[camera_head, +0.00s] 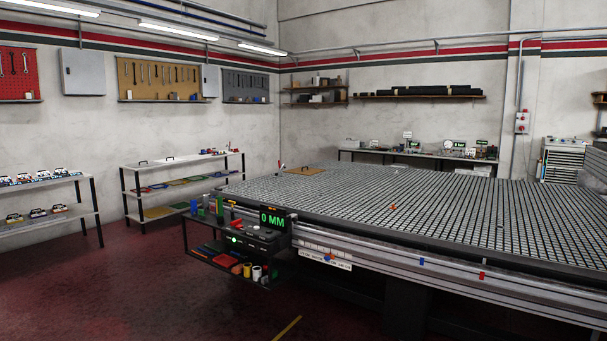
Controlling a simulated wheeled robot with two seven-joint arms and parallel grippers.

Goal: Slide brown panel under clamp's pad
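A small flat brown panel (306,170) lies on the grid table (450,230) near its far left corner. A small upright thing with a red top, apparently the clamp (281,166), stands at the table's left edge just left of the panel. It is too small to tell where its pad is, or whether the panel touches it. Neither of my grippers is in view.
A cart (240,262) with a "0 MM" display (272,219) stands at the table's near left corner. A small orange thing (393,207) stands on the grid. Shelves (182,184) line the left wall. Red floor (130,290) is clear at front left.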

